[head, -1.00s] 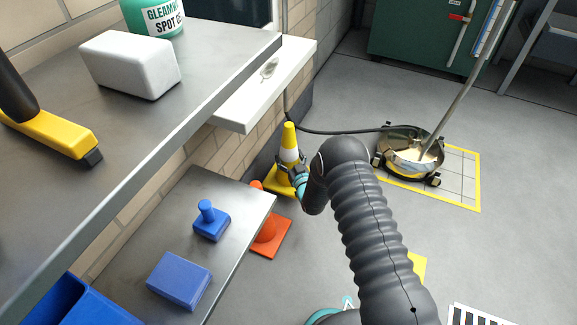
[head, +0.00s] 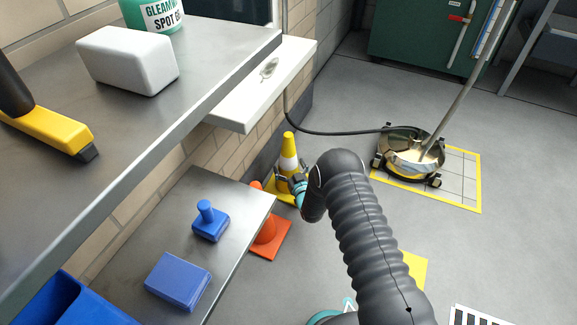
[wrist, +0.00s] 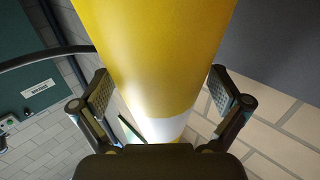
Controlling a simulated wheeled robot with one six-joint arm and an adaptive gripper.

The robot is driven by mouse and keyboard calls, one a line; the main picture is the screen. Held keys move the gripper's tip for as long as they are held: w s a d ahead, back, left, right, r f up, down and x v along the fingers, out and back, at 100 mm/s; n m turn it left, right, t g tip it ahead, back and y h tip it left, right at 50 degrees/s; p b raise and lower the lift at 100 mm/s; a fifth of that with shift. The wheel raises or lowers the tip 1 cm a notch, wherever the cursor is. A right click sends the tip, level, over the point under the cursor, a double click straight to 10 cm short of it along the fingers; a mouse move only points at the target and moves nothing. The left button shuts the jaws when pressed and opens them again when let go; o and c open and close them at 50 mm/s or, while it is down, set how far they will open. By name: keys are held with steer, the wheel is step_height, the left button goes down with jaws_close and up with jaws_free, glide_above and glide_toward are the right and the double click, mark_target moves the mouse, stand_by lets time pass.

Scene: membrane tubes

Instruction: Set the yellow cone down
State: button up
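The yellow cone (head: 289,141) with a white band stands upright on the floor by the brick wall, beyond the end of the low bench; its square base is partly hidden by my gripper. My gripper (head: 291,184) is around the cone's body. In the wrist view, the cone (wrist: 155,50) fills the middle between the two finger pads of my gripper (wrist: 158,92). The pads' textured inner faces show on both sides, spread apart, with at most a narrow gap to the cone.
An orange cone (head: 265,232) stands close by, partly hidden by the low metal bench (head: 235,195). A blue stamp-like tool (head: 210,222) and blue block (head: 178,281) lie on that bench. A white ledge (head: 240,112) juts above.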

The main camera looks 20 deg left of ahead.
steer(key=shift+r, duration=0.15)
steer(key=p+v, duration=0.1)
steer(key=v, duration=1.1)
steer(key=shift+p, duration=0.3)
